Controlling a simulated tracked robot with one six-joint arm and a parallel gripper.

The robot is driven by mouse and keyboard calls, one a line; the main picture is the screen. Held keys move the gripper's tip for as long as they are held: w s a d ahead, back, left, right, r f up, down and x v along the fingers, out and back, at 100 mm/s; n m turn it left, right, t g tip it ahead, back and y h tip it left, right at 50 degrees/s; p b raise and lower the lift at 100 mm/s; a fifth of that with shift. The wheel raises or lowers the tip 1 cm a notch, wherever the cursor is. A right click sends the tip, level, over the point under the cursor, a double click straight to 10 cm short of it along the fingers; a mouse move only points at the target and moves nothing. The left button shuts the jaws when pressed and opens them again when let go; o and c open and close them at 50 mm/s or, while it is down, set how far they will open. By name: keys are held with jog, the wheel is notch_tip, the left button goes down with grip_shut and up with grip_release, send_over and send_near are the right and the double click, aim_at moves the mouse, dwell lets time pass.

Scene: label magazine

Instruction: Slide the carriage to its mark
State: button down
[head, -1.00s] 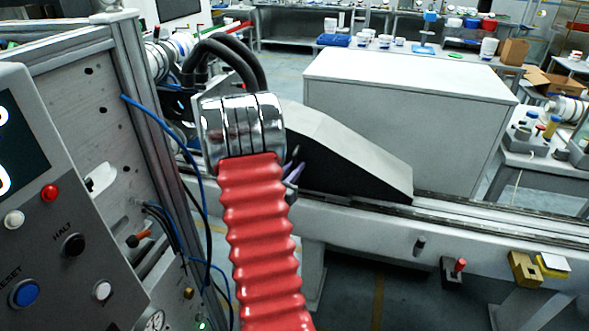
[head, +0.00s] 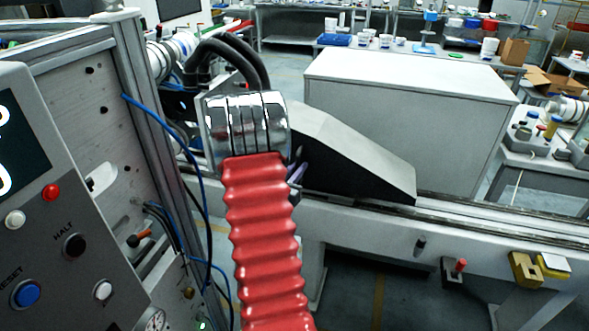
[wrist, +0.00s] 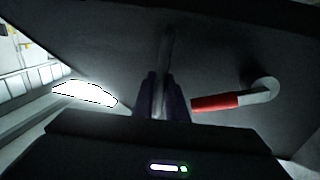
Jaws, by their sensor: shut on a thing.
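The carriage (head: 350,155) is a wedge-shaped housing with a grey top and black side. It sits on the long rail (head: 480,222) in the head view, left of the rail's clear stretch. My gripper (head: 297,172) is mostly hidden behind my red-sleeved arm; only a bit of purple finger shows at the carriage's left part. In the wrist view my gripper (wrist: 160,100) is shut on a grey upright bar (wrist: 166,50) in front of the carriage's dark face. A bent lever with a red grip (wrist: 215,103) is just right of the fingers. I cannot make out the mark for certain.
A control panel (head: 60,220) with buttons and a metal frame stand close on the left, with blue cables. A large grey cabinet (head: 400,115) is behind the rail. A red-topped black block (head: 455,270) and a yellow block (head: 523,269) are on the rail's front.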

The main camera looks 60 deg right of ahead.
jog(key=c, duration=2.2)
grip_release()
jog(key=shift+s, duration=0.5)
jog(key=o, duration=0.4)
jog(key=shift+w, duration=0.2)
jog(key=shift+o, duration=0.2)
jog(key=a, duration=1.3)
jog(key=shift+w+a, duration=0.15)
jog(key=shift+a, duration=0.2)
